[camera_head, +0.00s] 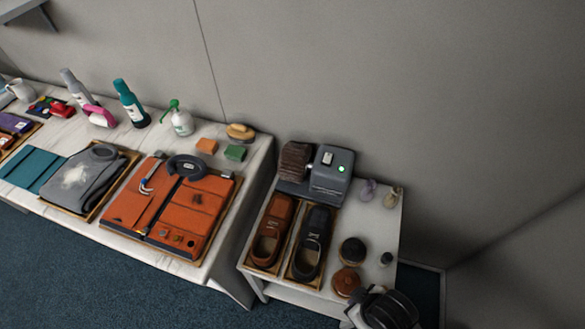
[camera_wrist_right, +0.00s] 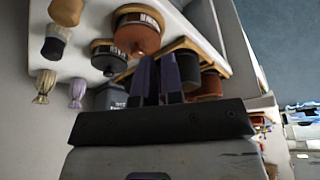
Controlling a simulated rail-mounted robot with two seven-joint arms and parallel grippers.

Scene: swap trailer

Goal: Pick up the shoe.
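Two shoes stand side by side on a wooden tray on the small white table in the head view: a brown shoe (camera_head: 271,232) on the left and a black shoe (camera_head: 312,243) on the right. My right gripper (camera_wrist_right: 157,78) shows in the wrist view with its two dark fingers close together and nothing seen between them. In the head view my right wrist (camera_head: 387,309) is at the bottom right, by the table's front right corner, apart from the shoes. In the wrist view the shoes are partly hidden behind the fingers. My left gripper is not in view.
A grey machine with a brown brush (camera_head: 297,160) stands behind the shoes. Round polish tins (camera_head: 346,281) and small brushes (camera_head: 391,197) stand to their right. A longer table on the left holds an orange garment (camera_head: 170,210), a grey garment (camera_head: 82,178) and several bottles (camera_head: 130,103).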

